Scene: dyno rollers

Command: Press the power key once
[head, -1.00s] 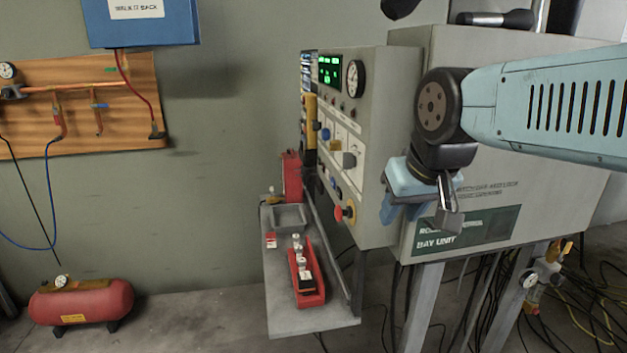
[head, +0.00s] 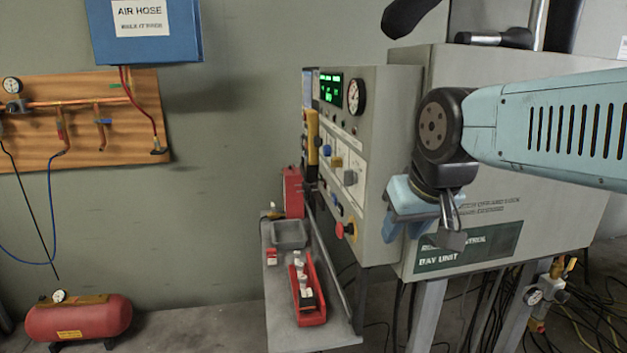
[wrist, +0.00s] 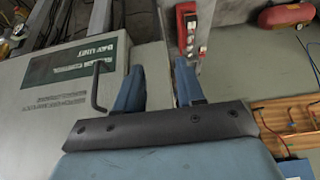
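I cannot tell which control is the power key. My gripper (head: 403,228) hangs in front of the cabinet's lettered side, right of the panel face. In the wrist view its two blue fingers (wrist: 158,78) stand apart with nothing between them.
A shelf (head: 285,335) below the panel holds a red tray (head: 313,317) with white-topped pieces and a grey bin (head: 290,234).

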